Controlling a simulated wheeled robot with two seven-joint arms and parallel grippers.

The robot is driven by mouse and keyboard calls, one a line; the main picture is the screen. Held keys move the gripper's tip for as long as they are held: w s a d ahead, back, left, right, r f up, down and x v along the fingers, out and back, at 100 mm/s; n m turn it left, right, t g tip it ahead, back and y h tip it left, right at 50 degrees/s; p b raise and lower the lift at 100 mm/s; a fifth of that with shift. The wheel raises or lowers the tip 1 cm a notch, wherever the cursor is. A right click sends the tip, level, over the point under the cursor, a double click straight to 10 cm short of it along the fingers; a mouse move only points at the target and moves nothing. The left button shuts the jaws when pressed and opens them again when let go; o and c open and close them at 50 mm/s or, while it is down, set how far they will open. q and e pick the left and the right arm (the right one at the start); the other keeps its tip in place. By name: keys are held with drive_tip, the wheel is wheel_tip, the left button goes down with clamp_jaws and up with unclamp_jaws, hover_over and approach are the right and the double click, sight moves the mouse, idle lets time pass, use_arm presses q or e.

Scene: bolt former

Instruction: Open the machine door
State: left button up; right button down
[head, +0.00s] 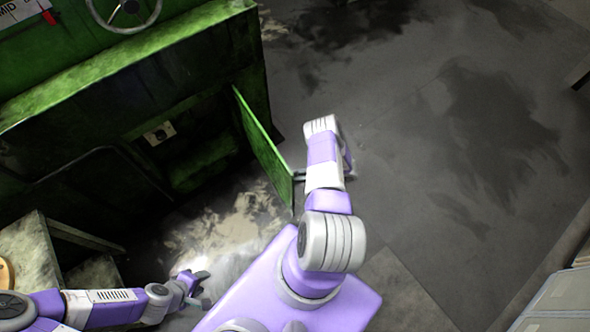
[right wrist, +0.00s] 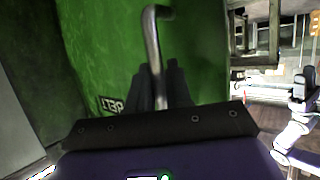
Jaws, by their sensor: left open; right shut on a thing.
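The green machine door (head: 264,146) stands swung out from the green machine (head: 130,80), with the opening behind it showing in the head view. In the right wrist view the door's green face (right wrist: 110,45) fills the upper middle, and its bent metal handle (right wrist: 153,45) runs down between the fingers of my right gripper (right wrist: 163,85), which is shut on it. In the head view my right arm hides most of that gripper. My left gripper (head: 194,285) is open and empty, low over the floor left of my base.
A handwheel (head: 124,12) is on top of the machine. A worn box-like stand (head: 30,255) is at the lower left. A grey cabinet (head: 560,300) is at the lower right. The stained floor (head: 430,150) right of the door is clear.

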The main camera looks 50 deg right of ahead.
drive_tip(key=c, duration=1.4)
unclamp_jaws()
drive_tip(key=shift+d, duration=0.1)
drive_tip(key=p+v, duration=0.1)
drive_tip(key=v, duration=0.6)
drive_tip(key=shift+s+p, duration=0.15)
drive_tip(key=shift+p, duration=0.2)
drive_tip(key=shift+d, duration=0.15)
